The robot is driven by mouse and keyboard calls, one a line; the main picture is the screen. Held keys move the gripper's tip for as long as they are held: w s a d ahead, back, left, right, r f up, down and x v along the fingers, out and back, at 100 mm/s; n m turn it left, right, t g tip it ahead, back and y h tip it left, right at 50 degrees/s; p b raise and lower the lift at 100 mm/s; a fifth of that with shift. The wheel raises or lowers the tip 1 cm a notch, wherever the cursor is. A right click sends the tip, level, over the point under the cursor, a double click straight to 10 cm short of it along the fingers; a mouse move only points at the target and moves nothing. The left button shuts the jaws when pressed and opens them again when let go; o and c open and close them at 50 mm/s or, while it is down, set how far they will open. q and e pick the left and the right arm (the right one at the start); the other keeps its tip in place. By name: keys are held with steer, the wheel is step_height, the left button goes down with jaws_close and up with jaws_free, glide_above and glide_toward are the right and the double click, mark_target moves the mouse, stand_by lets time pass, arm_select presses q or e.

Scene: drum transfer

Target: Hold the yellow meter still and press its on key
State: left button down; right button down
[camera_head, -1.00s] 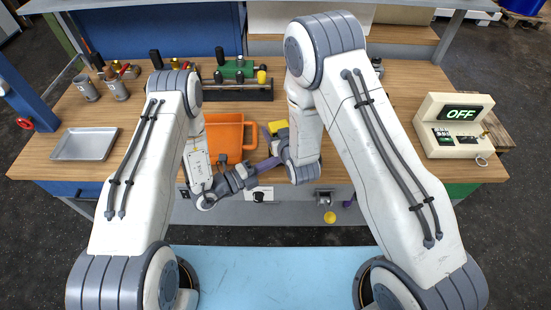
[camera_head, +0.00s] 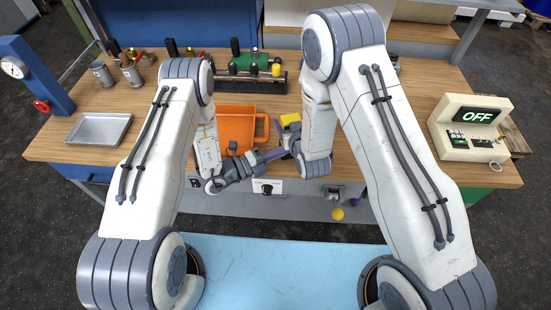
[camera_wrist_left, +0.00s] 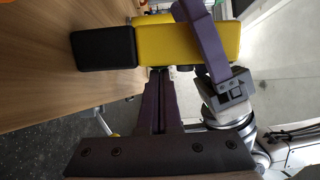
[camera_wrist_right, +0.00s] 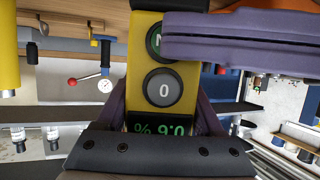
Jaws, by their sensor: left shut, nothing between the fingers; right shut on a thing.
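The yellow meter (camera_head: 290,120) is gripped in my right gripper (camera_wrist_right: 162,112), whose purple fingers sit on either side of it. In the right wrist view its face shows a lit display (camera_wrist_right: 160,130) with green characters, a round grey 0 key (camera_wrist_right: 163,90) and a green key (camera_wrist_right: 153,42). My left gripper (camera_head: 283,152) is shut and empty. Its purple fingers (camera_wrist_right: 240,38) cross over the green key and hide part of it; I cannot tell whether they touch. In the left wrist view the meter (camera_wrist_left: 170,42) has a black end block (camera_wrist_left: 104,48), and the left fingers (camera_wrist_left: 160,105) point at its side.
An orange bin (camera_head: 236,128) stands beside the left arm. A metal tray (camera_head: 98,129) lies at the left of the bench. A cream box (camera_head: 470,128) with a green OFF display stands at the right. A valve rack (camera_head: 250,75) and grey cups (camera_head: 131,76) are behind.

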arm_select(q)
steer(key=s+a, duration=0.7)
steer(key=s, duration=0.1)
steer(key=shift+s+a, duration=0.2)
steer(key=shift+s, duration=0.2)
arm_select(e)
steer(key=shift+s+f, duration=0.1)
stand_by(0.4)
jaws_free()
